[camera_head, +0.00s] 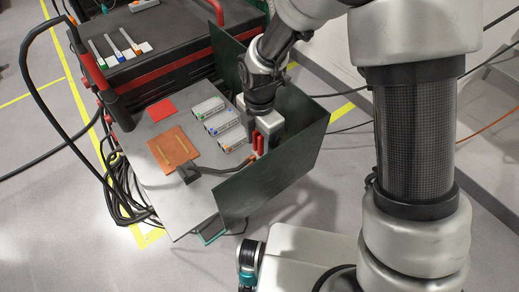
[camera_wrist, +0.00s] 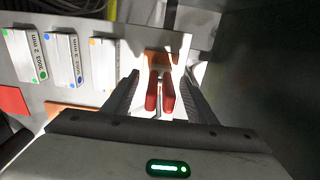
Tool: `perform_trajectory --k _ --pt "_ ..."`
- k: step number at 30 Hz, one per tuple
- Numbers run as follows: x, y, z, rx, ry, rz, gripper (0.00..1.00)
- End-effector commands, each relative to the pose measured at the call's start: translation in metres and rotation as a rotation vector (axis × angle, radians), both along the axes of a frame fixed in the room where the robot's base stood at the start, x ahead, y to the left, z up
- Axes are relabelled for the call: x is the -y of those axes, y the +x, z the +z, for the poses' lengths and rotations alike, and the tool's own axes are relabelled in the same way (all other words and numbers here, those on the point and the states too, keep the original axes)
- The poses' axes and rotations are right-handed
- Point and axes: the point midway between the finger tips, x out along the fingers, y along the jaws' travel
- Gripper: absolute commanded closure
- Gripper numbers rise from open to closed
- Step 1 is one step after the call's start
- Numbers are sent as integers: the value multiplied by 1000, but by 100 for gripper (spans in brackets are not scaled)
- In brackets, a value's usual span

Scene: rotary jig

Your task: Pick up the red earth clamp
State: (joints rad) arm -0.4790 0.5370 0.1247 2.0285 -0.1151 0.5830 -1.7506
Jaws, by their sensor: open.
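The red earth clamp (camera_head: 258,143) stands on the grey table near its right side, by the dark green screen. In the wrist view its two red handles (camera_wrist: 152,92) point up toward the camera, slightly apart. My gripper (camera_head: 265,122) is over the clamp from above. In the wrist view my gripper (camera_wrist: 162,88) is open, with one dark finger on each side of the handles. Gaps show between the fingers and the handles. The clamp's lower part is mostly hidden behind the handles.
Three white labelled boxes (camera_head: 221,122) lie in a row left of the clamp. An orange-brown plate (camera_head: 172,148) and a red square (camera_head: 161,110) lie further left. Dark green screens (camera_head: 285,152) close in the table's right side. A black-and-red machine (camera_head: 165,50) stands behind.

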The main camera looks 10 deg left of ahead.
Motion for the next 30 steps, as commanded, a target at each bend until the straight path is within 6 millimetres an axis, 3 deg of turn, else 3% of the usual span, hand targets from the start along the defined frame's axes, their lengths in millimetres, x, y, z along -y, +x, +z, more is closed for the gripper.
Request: perform_trajectory --k 10,19,30 --pt "0 0 -9 1 0 0 48" --pt "0 0 -9 1 0 1 99" --pt "-1 1 -1 3 2 1 100"
